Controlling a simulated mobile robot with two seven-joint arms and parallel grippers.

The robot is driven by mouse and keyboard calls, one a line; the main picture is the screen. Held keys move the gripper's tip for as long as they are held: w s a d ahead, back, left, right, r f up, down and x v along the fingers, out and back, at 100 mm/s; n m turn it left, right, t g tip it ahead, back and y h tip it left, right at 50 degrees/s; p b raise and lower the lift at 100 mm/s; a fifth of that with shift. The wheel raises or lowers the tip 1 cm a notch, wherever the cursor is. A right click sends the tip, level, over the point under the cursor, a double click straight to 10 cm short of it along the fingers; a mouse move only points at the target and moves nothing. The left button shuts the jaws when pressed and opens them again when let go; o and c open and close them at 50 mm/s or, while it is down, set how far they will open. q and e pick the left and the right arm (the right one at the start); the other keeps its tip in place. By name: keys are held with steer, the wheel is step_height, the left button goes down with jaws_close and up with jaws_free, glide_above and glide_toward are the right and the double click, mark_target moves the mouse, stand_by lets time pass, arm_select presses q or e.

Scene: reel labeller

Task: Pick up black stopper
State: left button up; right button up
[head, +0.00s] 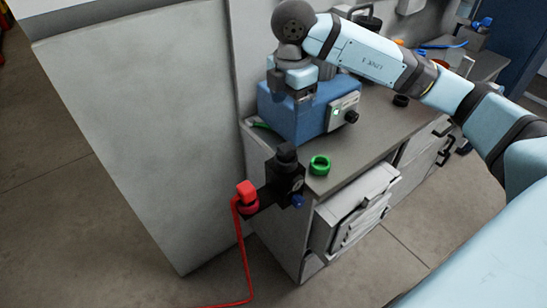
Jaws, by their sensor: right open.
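Two dark pieces could be the black stopper, and I cannot tell which it is. One is a short black round piece (401,100) lying on the grey bench top, right of the blue machine. The other is a black cap (286,153) on top of a black fitting at the bench's near left corner. My right gripper (291,96) points down over the blue machine, above and apart from the black cap. It is open, with nothing visible in it; its fingertips are hard to make out against the machine. My left gripper is out of view.
The blue machine (296,120) with a black knob stands on the bench (372,135). A green ring (320,165) lies near the front edge. The black fitting (285,182) has a red connector (246,192) and hose beside it. A large grey panel (140,120) rises at left.

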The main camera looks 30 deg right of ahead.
mark_target(287, 146)
step_height(287, 146, down, 8)
steer(key=shift+d+f, duration=0.1)
steer(key=shift+a+f, duration=0.15)
steer(key=shift+f, duration=1.15)
steer(key=shift+a+f, duration=0.1)
steer(key=shift+f, duration=1.2)
steer(key=c, duration=1)
steer(key=shift+r, duration=0.1)
